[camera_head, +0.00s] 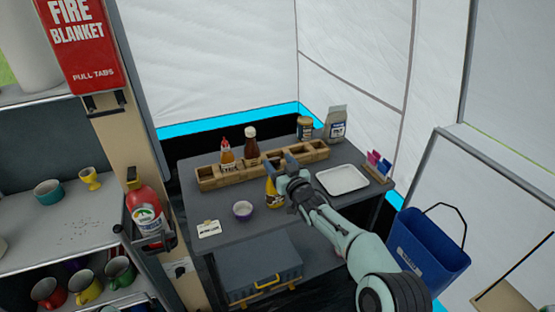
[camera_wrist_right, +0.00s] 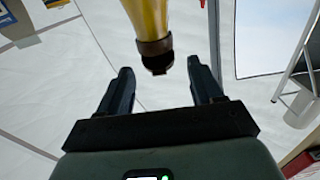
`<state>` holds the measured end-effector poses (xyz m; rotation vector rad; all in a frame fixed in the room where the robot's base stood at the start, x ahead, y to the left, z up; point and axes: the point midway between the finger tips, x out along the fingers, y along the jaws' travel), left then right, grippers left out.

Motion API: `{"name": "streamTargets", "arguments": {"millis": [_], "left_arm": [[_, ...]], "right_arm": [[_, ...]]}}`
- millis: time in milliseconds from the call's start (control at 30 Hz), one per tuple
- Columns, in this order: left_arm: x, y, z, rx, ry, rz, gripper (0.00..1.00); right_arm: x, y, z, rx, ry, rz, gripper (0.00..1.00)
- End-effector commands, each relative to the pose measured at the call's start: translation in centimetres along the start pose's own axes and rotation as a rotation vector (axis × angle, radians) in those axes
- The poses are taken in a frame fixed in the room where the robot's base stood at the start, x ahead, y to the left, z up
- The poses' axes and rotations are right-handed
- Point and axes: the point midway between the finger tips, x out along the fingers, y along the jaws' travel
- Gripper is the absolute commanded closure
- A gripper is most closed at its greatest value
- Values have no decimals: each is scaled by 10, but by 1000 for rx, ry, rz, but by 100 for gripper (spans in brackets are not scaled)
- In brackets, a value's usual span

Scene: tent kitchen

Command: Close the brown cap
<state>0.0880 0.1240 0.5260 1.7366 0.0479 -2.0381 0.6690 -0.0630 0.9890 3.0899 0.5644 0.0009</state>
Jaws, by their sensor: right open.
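A yellow bottle (camera_head: 271,194) stands on the dark table and is partly covered by my right gripper (camera_head: 280,164). In the right wrist view the yellow bottle (camera_wrist_right: 149,18) comes in from the top edge, with its brown cap (camera_wrist_right: 154,50) pointing down in the picture. The cap has a brown collar and a darker tip; I cannot tell whether it is open. My right gripper (camera_wrist_right: 162,77) is open, its two fingers apart on either side of the cap's line, with nothing visibly held. My left gripper is not in view.
A wooden rack (camera_head: 215,180) with a ketchup-brown bottle (camera_head: 251,143) and an orange bottle (camera_head: 227,154) lies behind. A blue bin (camera_head: 428,241) hangs at right.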

Motion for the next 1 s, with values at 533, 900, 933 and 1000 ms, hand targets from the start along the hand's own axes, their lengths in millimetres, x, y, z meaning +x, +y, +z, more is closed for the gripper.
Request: {"name": "streamTargets", "arguments": {"millis": [533,900,933,1000], "left_arm": [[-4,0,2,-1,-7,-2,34],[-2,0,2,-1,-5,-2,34],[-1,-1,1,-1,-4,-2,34],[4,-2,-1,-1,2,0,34]], "right_arm": [[14,0,1,1,-1,1,34],[14,0,1,1,4,1,90],[14,0,2,1,8,1,90],[14,0,4,2,20,1,90]]}}
